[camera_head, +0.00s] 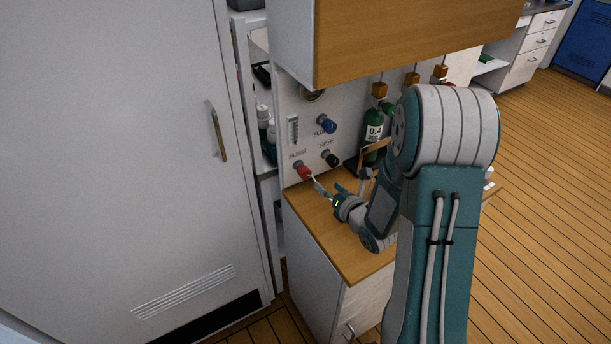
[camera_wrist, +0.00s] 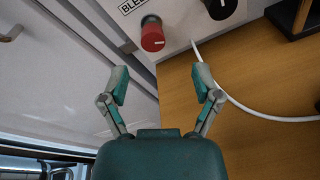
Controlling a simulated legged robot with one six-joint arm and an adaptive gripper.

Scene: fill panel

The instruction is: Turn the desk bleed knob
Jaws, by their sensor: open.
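The red bleed knob (camera_head: 304,172) is at the lower left of the white panel, just above the desk top. In the wrist view it shows as a red cylinder (camera_wrist: 152,38) with a pale line on its face, below a label partly reading "BLEE". My gripper (camera_head: 327,186) is close in front of the panel, beside the red knob. In the wrist view my gripper (camera_wrist: 158,80) is open and empty, its two teal fingers spread. The red knob lies ahead of the gap between the fingertips, apart from both. Nothing of the knob's face is hidden in the wrist view.
A black knob (camera_head: 330,158) sits right of the red one, and a blue knob (camera_head: 327,124) is above. A white hose (camera_wrist: 250,109) runs over the wooden desk (camera_head: 347,250). A green bottle (camera_head: 374,128) stands to the right. A wooden-fronted cabinet (camera_head: 400,40) overhangs.

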